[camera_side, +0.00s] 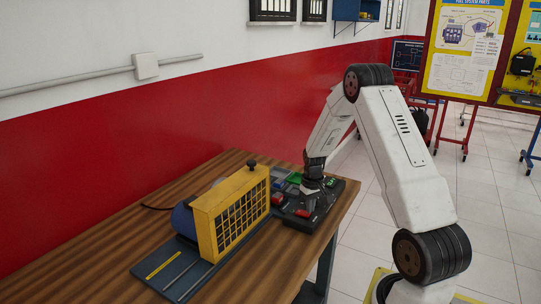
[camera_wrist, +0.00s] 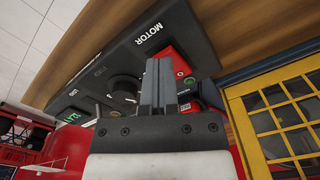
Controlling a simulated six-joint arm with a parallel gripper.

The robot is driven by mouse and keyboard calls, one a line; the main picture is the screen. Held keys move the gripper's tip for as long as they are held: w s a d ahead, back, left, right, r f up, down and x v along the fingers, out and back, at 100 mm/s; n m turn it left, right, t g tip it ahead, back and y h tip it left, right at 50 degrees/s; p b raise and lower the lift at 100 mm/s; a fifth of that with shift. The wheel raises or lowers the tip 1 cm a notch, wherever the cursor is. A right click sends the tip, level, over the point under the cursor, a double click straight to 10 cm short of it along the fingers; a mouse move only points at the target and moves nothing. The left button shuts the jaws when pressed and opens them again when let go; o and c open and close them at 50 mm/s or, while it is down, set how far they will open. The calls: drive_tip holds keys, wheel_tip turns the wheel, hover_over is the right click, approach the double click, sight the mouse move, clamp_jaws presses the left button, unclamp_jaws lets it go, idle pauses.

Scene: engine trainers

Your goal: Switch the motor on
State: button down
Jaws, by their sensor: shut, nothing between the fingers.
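The black control box (camera_side: 323,206) lies on the far right part of the wooden table. In the wrist view its face (camera_wrist: 95,68) carries the word MOTOR, a dark round knob (camera_wrist: 123,87), a lit green display (camera_wrist: 72,118) and a red switch part (camera_wrist: 178,62) with a green button (camera_wrist: 189,80). My gripper (camera_side: 312,188) is shut and empty, pointing down over the box. In the wrist view its fingers (camera_wrist: 158,64) are together beside the red part and cover some of it. I cannot tell whether they touch it. The blue motor (camera_side: 183,221) is mostly hidden behind a yellow guard (camera_side: 232,214).
The yellow guard stands left of the box and fills the right side of the wrist view (camera_wrist: 284,122). The wooden table (camera_side: 95,250) is clear at the front left. A red and white wall (camera_side: 90,165) stands behind it.

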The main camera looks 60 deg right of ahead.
drive_tip(key=shift+f, duration=0.7)
idle(0.3)
drive_tip(key=shift+r, duration=0.1)
wheel_tip(320, 180, up, 7)
idle(1.2)
drive_tip(key=w+a+r+n+t, duration=0.1)
drive_tip(key=a+r+n, duration=0.1)
drive_tip(key=a, duration=0.7)
drive_tip(key=w+a+r+n, duration=0.1)
drive_tip(key=a+r, duration=0.1)
drive_tip(key=a, duration=0.8)
drive_tip(key=s+a+n+t, duration=0.1)
drive_tip(key=s+a+n, duration=0.2)
drive_tip(key=s+a, duration=0.4)
drive_tip(key=shift+s+a+r+t, duration=0.2)
drive_tip(key=shift+a+t, duration=0.1)
drive_tip(key=shift+a, duration=2.7)
